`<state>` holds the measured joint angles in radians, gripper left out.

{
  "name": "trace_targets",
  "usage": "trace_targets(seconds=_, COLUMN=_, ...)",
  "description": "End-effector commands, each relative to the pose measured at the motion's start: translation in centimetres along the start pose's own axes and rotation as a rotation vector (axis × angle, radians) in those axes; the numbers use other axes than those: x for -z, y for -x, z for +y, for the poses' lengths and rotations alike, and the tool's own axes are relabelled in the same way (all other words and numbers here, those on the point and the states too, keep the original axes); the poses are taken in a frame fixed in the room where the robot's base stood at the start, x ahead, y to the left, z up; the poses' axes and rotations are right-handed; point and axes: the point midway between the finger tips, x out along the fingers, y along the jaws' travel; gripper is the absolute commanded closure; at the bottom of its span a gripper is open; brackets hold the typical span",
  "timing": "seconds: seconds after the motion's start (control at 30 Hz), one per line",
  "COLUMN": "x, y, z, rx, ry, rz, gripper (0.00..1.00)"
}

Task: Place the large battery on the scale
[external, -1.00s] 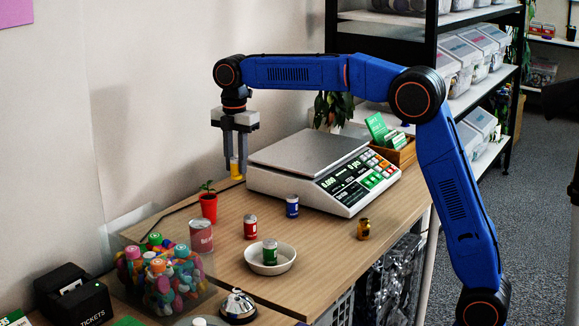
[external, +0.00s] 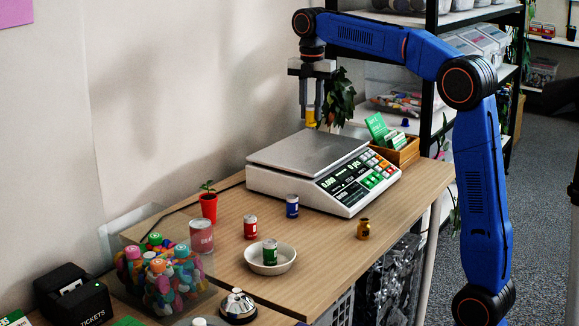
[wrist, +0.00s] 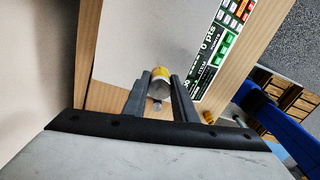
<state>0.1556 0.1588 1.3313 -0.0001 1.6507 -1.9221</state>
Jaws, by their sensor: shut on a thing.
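My gripper (external: 311,108) is shut on a yellow battery (external: 311,118), which hangs upright below the fingertips. In the wrist view, the battery (wrist: 160,75) sits between the two fingers of my gripper (wrist: 160,88). The scale (external: 318,178) stands at the back of the table, with a flat, bare grey pan. The pan (wrist: 135,35) fills much of the upper wrist view. The battery appears above the pan toward its back side, with a gap below it in the external view. The exact height is hard to tell.
A red battery (external: 250,227) and a blue battery (external: 292,206) stand in front of the scale. A green one (external: 270,252) stands in a white dish (external: 286,263). A small brass-coloured object (external: 363,229) is at the right. A wooden box (external: 404,152) stands behind the scale.

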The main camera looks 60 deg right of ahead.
Motion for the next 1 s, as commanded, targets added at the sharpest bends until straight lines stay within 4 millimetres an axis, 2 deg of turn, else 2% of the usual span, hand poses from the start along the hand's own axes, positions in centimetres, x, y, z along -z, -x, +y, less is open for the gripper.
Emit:
trace_targets(seconds=0.3, x=0.0, y=-4.7, z=-0.2, rx=0.002, ry=0.001, rz=0.001, gripper=1.00)
trace_targets(seconds=0.57, x=0.0, y=-6.4, z=-0.1, rx=0.002, ry=0.000, rz=0.001, gripper=1.00)
trace_targets(seconds=0.8, x=0.0, y=-9.3, z=-0.1, rx=0.002, ry=0.000, rz=0.001, gripper=1.00)
trace_targets(seconds=1.0, x=0.0, y=-9.5, z=-0.1, rx=0.000, ry=0.000, rz=0.000, gripper=1.00)
